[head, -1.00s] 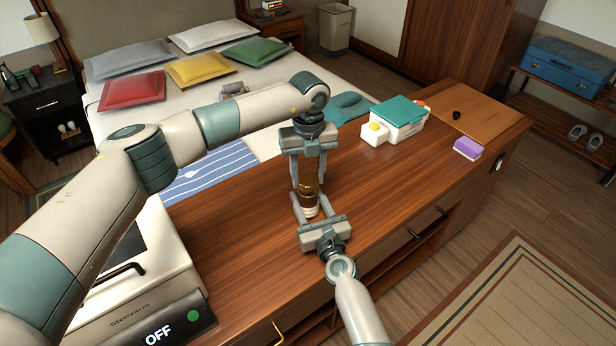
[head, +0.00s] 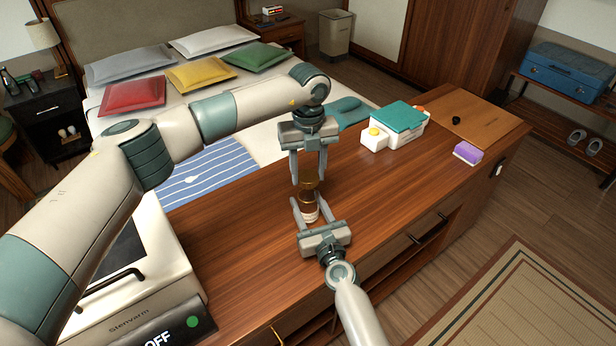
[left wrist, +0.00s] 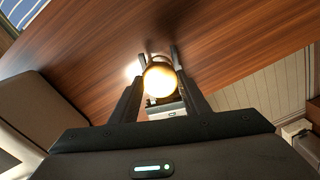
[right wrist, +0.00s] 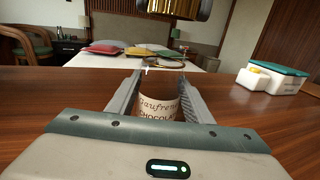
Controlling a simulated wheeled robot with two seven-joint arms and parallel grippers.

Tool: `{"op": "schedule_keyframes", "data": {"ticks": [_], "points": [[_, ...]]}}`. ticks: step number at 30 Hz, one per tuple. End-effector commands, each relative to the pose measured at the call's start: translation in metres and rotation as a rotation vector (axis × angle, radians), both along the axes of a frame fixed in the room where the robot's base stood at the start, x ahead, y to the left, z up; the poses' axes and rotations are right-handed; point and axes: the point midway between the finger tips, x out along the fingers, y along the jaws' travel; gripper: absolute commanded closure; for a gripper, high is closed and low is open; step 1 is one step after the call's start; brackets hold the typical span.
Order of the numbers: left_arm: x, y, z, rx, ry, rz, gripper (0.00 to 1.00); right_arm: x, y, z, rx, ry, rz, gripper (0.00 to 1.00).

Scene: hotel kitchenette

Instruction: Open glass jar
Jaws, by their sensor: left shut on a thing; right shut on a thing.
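The glass jar (head: 310,212) stands upright on the wooden counter, with a pale label that reads partly "Chocolat" in the right wrist view (right wrist: 158,105). My right gripper (head: 305,208) is shut on the jar body from the front. My left gripper (head: 309,176) points down from above and is shut on the gold lid (head: 309,180). In the right wrist view the lid (right wrist: 176,8) hangs above the jar, with a gap between it and the jar's rim. In the left wrist view the round lid top (left wrist: 160,80) shines between the fingers and hides most of the jar.
A white box with a teal lid (head: 398,118), a purple-and-white sponge (head: 467,153) and a wooden board (head: 470,122) are on the counter to the right. An appliance (head: 130,290) marked "OFF" is at the left. The counter beside the jar is clear.

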Motion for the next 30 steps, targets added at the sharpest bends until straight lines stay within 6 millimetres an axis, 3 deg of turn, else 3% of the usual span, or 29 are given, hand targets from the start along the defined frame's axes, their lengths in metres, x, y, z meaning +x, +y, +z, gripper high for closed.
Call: {"op": "schedule_keyframes", "data": {"ticks": [6, 13, 14, 16, 30], "points": [[0.000, 0.000, 0.017, 0.000, 0.000, 0.001, 0.85, 0.000, 0.000, 0.000, 0.000, 0.000, 0.000, 1.00], [0.000, 0.000, 0.018, 0.000, 0.001, 0.001, 0.85, 0.000, 0.000, 0.000, 0.000, 0.000, 0.000, 1.00], [0.000, 0.000, 0.018, 0.000, 0.001, 0.001, 0.85, 0.000, 0.000, 0.000, 0.000, 0.000, 0.000, 0.51], [0.000, 0.000, 0.017, 0.000, 0.001, 0.001, 0.85, 0.000, 0.000, 0.000, 0.000, 0.000, 0.000, 0.35], [0.000, 0.000, 0.017, 0.000, 0.001, 0.000, 0.85, -0.004, -0.001, 0.000, 0.000, 0.000, 0.000, 0.32]]}}
